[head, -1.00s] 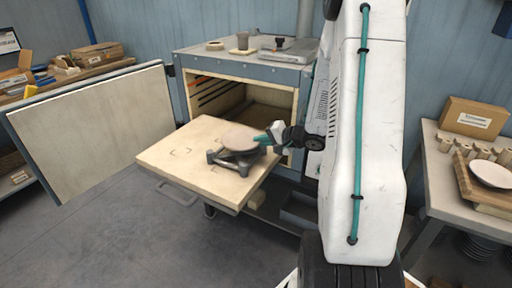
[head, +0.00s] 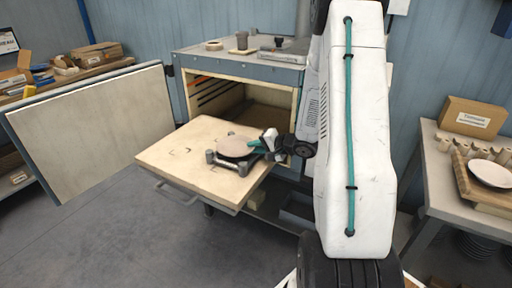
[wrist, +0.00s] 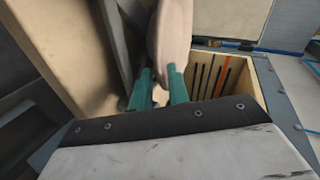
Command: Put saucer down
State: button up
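The saucer (head: 233,146), a round pinkish-beige dish, lies on a dark grey metal stand (head: 211,157) with short posts. The stand is on the pulled-out pale shelf (head: 182,151) of the dryer. My gripper (head: 258,147) is at the saucer's right rim, its teal fingers close beside it. In the wrist view the saucer (wrist: 174,35) shows nearly edge-on, just beyond the fingertips (wrist: 160,80), with the grey stand (wrist: 118,45) to its left. The two fingers are apart with a gap between them. Exact contact between fingers and rim is hard to tell.
The dryer's open door (head: 95,130) stands at left; its chamber (head: 255,115) is behind the shelf. A cup (head: 242,40) and a scale-like device (head: 283,49) sit on top. At right, a table holds a box (head: 470,117) and another dish (head: 491,174).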

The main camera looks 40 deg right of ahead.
jog(key=shift+r, duration=0.15)
jog(key=v, duration=1.2)
jog(key=w+a+r+n+g+h, duration=0.1)
jog(key=a+r+n+g+h, duration=0.1)
jog(key=r+h, duration=0.3)
jog(key=w+a+r+n+g+h, duration=0.2)
jog(key=r+h, duration=0.2)
jog(key=r, duration=0.4)
jog(key=s+a+r+n+g+y, duration=0.2)
jog(key=s+a+n+g, duration=0.1)
jog(key=s+a, duration=0.8)
jog(key=s+a+r+n+g+y, duration=0.1)
jog(key=s+a+n+g+y, duration=0.2)
jog(key=s+a, duration=0.9)
jog(key=shift+a+r+n+g, duration=0.35)
jog(key=shift+a+n+g, duration=0.45)
jog(key=shift+n, duration=0.4)
jog(key=shift+a, duration=0.1)
